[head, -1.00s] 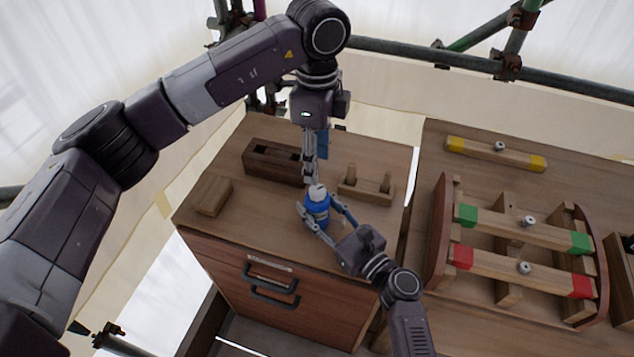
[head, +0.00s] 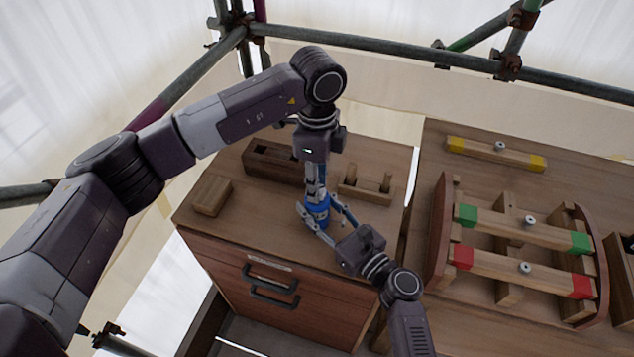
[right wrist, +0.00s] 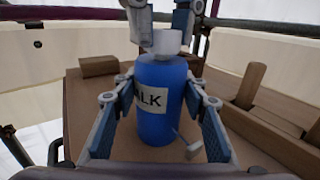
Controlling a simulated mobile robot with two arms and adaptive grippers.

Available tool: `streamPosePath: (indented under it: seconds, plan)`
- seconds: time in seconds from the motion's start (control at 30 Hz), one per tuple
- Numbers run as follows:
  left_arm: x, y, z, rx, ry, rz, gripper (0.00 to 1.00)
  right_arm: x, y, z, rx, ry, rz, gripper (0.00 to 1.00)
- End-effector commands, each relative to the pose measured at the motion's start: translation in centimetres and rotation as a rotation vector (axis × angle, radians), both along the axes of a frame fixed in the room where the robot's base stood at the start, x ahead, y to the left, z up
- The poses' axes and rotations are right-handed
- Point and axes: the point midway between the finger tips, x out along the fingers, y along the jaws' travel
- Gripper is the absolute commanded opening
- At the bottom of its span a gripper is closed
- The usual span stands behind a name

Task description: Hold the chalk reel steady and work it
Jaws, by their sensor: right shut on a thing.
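The chalk reel (right wrist: 158,100) is a blue upright bottle shape with a white cap (right wrist: 166,42) and a partly hidden label reading "LK". It stands on the cabinet top, and its blue body (head: 317,210) shows in the head view. A thin rod with a small white knob (right wrist: 194,149) sticks out low on its right side. My right gripper (head: 320,218) is shut around the reel's body, one finger on each side. My left gripper (head: 316,192) points down from above, its open fingers on either side of the cap. Whether they touch the cap is unclear.
On the cabinet top (head: 250,222) are a wooden block (head: 211,195), a slotted wooden box (head: 270,162) and a pegged rack (head: 364,186). A wooden frame with green- and red-ended bars (head: 525,228) stands on the right bench. Scaffold pipes (head: 400,51) run behind.

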Motion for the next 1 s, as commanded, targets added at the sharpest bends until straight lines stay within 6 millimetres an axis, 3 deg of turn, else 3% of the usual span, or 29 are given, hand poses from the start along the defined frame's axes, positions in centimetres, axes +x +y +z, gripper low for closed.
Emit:
streamPosePath:
  seconds: [0.2, 0.57, 1.0]
  plan:
    - [0.01, 0.01, 0.03, 0.000, 0.000, 0.000, 0.00, -0.01, 0.01, -0.03, 0.000, 0.000, 0.000, 0.12]
    - [0.04, 0.03, 0.06, 0.001, -0.001, -0.068, 0.00, -0.01, 0.01, -0.03, -0.001, 0.001, 0.000, 0.12]
    - [0.07, 0.02, 0.08, 0.001, -0.001, -0.421, 0.00, -0.02, 0.01, -0.04, -0.001, 0.001, 0.000, 0.12]
